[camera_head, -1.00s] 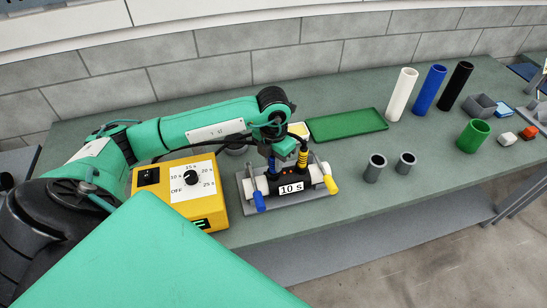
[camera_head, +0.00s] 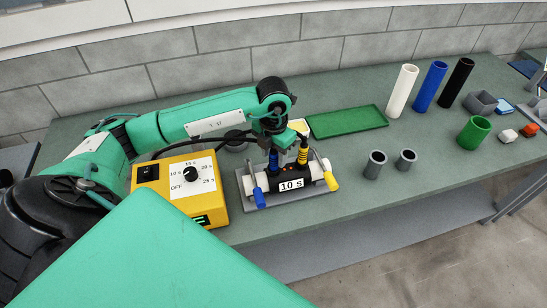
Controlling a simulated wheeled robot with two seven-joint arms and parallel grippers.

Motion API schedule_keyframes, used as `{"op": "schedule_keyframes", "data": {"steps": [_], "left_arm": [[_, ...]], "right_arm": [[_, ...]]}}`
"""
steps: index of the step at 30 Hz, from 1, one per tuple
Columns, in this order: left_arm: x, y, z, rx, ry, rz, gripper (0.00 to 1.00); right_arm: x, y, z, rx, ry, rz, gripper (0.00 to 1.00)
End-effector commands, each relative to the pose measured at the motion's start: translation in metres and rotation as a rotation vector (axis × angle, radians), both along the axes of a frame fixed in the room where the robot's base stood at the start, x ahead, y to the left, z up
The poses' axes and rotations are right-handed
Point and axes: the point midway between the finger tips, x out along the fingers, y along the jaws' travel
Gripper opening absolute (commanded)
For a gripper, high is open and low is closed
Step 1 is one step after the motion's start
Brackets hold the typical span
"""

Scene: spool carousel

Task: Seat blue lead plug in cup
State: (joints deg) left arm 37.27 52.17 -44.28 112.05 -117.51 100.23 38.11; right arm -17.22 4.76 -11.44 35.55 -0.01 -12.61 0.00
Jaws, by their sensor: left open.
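The blue lead plug (camera_head: 273,160) stands roughly upright at the left end of the black coupler (camera_head: 291,182) labelled "10 s". A yellow plug (camera_head: 303,153) stands at the coupler's right end. My left gripper (camera_head: 281,147) is open, pointing down just above and beside the blue plug. Its fingers are small and partly hidden, and I cannot tell whether they touch the plug. The cup under the blue plug is hidden, so its depth there cannot be told. My right gripper is not in view.
The yellow control box (camera_head: 180,190) stands left of the clamp base (camera_head: 247,205), with dark cables behind it. Two grey cups (camera_head: 375,165) stand to the right. A green tray (camera_head: 346,122) lies behind; white, blue and black tubes (camera_head: 402,91) stand beyond it.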

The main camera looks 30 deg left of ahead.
Motion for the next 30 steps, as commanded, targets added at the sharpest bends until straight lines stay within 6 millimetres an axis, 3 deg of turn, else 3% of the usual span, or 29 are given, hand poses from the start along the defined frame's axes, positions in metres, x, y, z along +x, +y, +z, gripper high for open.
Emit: {"op": "schedule_keyframes", "data": {"steps": [5, 15, 21, 30], "left_arm": [[0.001, 0.0, 0.032, 0.001, -0.007, -0.002, 0.45], [0.0, 0.0, 0.09, 0.0, -0.003, -0.002, 0.45], [0.0, 0.0, 0.103, 0.0, -0.001, -0.001, 0.45], [-0.001, 0.0, 0.105, 0.0, 0.0, -0.001, 0.45]], "right_arm": [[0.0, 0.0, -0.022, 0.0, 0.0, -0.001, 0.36], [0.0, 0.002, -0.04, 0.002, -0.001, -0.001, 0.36], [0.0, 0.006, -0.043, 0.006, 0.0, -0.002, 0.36], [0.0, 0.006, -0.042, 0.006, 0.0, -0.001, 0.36]]}}
